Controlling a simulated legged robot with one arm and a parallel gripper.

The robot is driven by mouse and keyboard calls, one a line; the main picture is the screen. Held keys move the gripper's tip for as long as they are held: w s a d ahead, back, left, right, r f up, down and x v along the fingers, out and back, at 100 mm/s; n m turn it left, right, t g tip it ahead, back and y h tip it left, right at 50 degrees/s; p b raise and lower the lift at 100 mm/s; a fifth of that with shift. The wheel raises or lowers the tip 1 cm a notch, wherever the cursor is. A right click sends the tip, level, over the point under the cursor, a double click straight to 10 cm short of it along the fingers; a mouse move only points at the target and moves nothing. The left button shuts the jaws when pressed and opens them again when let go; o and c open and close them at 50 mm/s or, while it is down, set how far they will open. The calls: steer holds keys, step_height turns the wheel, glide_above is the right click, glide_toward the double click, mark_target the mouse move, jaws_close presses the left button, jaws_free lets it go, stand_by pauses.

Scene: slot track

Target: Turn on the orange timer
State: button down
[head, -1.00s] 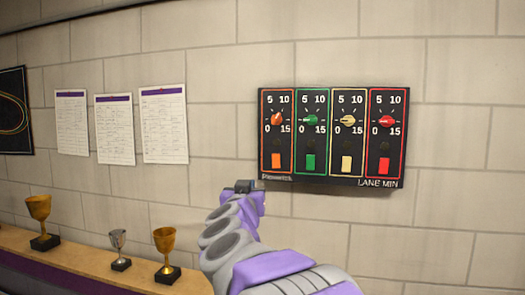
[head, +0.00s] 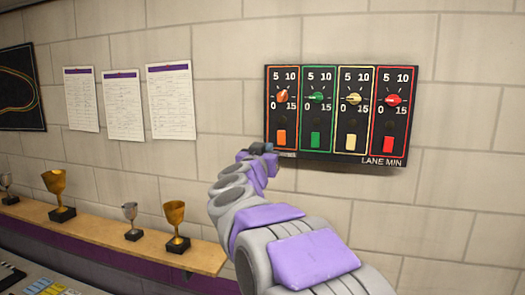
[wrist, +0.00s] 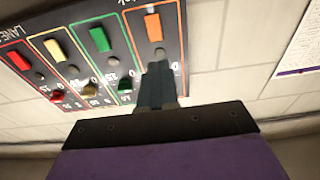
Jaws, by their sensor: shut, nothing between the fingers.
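The timer panel (head: 336,160) is a black box on the wall with several coloured columns. The orange timer is the leftmost column, with an orange knob (head: 282,96) above an orange rocker switch (head: 281,138). In the upside-down wrist view, the orange switch (wrist: 153,27) lies just beyond my fingertips. My gripper (head: 264,148) is shut and empty, at the panel's lower left corner, a little below and left of the orange switch. In the wrist view my fingers (wrist: 158,72) cover the orange knob. I cannot tell whether they touch the panel.
Green (head: 315,139), cream (head: 350,142) and red (head: 388,144) switches sit right of the orange one, each under its own knob. Paper sheets (head: 121,105) hang at left. A shelf (head: 100,232) with several trophies runs below them. The wall right of the panel is clear.

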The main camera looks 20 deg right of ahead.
steer(key=p, duration=0.2)
glide_toward(282, 134)
steer(key=x, duration=0.5)
steer(key=shift+w+a, duration=0.1)
steer(key=shift+a, duration=0.15)
steer(key=shift+w+d+r, duration=0.1)
steer(key=shift+w, duration=0.65)
steer(key=shift+d, duration=0.65)
